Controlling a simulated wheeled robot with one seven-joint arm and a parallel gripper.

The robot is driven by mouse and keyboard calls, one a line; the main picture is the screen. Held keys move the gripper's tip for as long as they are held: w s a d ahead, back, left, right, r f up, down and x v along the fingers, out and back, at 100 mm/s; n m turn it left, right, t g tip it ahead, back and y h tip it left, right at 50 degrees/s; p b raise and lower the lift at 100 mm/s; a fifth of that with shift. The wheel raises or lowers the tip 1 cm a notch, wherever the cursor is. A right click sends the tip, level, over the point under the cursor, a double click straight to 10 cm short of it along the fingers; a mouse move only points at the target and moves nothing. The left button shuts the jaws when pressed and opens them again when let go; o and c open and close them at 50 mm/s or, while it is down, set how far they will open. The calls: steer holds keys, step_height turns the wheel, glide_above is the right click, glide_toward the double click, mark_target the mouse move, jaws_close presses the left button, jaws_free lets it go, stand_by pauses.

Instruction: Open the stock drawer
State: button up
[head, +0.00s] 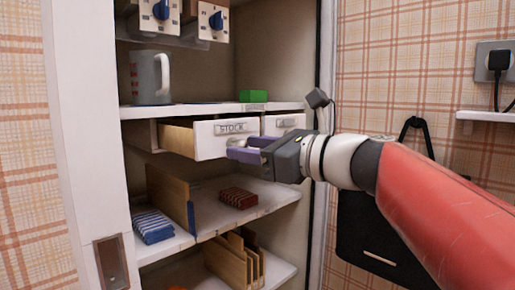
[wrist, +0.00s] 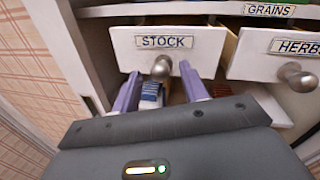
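The stock drawer (head: 210,139) has a white front with a STOCK label and stands partly pulled out under a shelf, its wooden inside showing. In the wrist view its front (wrist: 200,45) faces me, with a round metal knob (wrist: 161,66) below the label. My gripper (head: 240,148) is at the drawer front in the head view. In the wrist view its two purple fingers are spread apart, one on each side of the knob, with gaps between them and it. The gripper is open and holds nothing.
A drawer labelled HERBS (wrist: 270,55) is just right of the stock drawer. Above are a grey mug (head: 150,77) and a green block (head: 253,96). Below are a blue striped cloth (head: 153,226) and a dark red item (head: 238,198). A white cabinet frame (head: 85,130) stands left.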

steer(key=v, duration=0.8)
steer(key=shift+a, duration=0.1)
steer(key=s+d+f+n+g+h+p, duration=0.1)
steer(key=s+f+n+h+p, duration=0.15)
steer(key=f, duration=0.25)
steer(key=s+d+f+n+h+p, duration=0.1)
steer(key=s+d+f+n+h, duration=0.1)
steer(key=f+n+h, duration=0.3)
steer(key=s+d+f+n+g+h+p, duration=0.1)
steer(key=s+f+n, duration=0.1)
steer(key=f, duration=0.4)
steer(key=s+d+f+n+g+h+p, duration=0.1)
steer(key=s+d+f+n+h+p, duration=0.1)
steer(key=s+d+f+n+h, duration=0.5)
steer(key=d+f+n, duration=0.3)
steer(key=f+n, duration=0.1)
steer(key=n, duration=0.1)
steer(key=shift+s+d+f+p, duration=0.25)
steer(key=shift+s+f+p, duration=0.05)
steer(key=shift+s+p, duration=0.1)
